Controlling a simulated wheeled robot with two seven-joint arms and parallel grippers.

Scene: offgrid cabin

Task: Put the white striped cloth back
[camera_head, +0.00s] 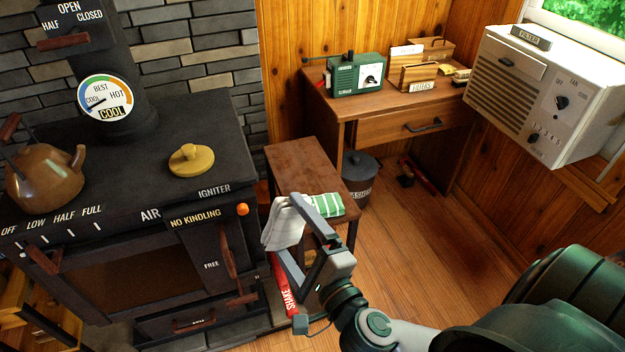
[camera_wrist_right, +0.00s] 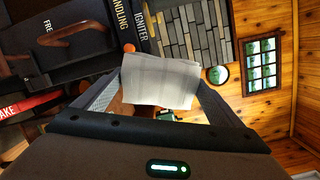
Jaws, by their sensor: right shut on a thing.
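The white striped cloth (camera_head: 283,222) hangs from my right gripper (camera_head: 287,227), whose fingers are shut on it. It is held near the front corner of a small brown wooden bench (camera_head: 300,160). In the right wrist view the cloth (camera_wrist_right: 160,82) spans the space between the fingers, pale with faint stripes, and hides part of what lies behind. A green-and-white striped cloth (camera_head: 328,205) shows beside the gripper at the bench's front end, partly hidden by a finger. My left gripper is not in view.
A black stove (camera_head: 215,100) stands left of the bench, with a brown kettle (camera_head: 48,175) and a yellow lidded thing (camera_head: 191,160) on top. A desk (camera_head: 385,128) with a green radio (camera_head: 355,75) is behind. A dark bin (camera_head: 360,180) stands beside the bench. Floor (camera_head: 440,235) is clear at right.

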